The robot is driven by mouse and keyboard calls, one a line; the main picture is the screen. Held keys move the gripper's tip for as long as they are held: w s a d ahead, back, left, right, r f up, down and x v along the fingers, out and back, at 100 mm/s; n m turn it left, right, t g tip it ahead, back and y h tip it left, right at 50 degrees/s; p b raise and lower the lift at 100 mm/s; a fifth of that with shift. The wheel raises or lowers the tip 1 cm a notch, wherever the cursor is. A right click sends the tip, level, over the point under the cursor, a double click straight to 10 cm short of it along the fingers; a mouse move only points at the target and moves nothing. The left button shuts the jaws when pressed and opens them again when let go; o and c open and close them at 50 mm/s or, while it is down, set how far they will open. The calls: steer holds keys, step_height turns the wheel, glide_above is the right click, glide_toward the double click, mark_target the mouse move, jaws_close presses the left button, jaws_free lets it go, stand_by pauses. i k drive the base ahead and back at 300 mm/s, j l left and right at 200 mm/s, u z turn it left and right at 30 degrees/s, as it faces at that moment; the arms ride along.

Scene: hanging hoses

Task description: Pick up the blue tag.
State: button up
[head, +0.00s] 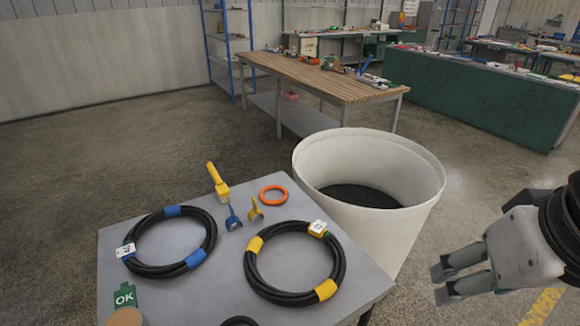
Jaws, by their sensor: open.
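A small blue piece (233,219), which looks like the blue tag, lies on the grey table between two black hose coils. A similar yellow piece (255,209) lies just right of it. A yellow-handled tool (217,180) lies just behind it, near the table's back edge. My gripper (441,283) is at the right of the head view, beyond the table's right edge and well apart from the blue piece. It is open and nothing shows between its fingers.
On the grey table (225,258) lie a blue-banded coil (210,223), a yellow-banded coil (340,263), an orange ring (287,188) and a green OK sign (125,296). A tall white bin (385,235) stands at the table's back right, left of my gripper. A wooden workbench (320,82) stands behind.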

mark_target(233, 219)
steer(key=i+j+u, duration=0.15)
steer(key=u, duration=0.2)
steer(key=i+j+u, duration=0.15)
steer(key=u, duration=0.25)
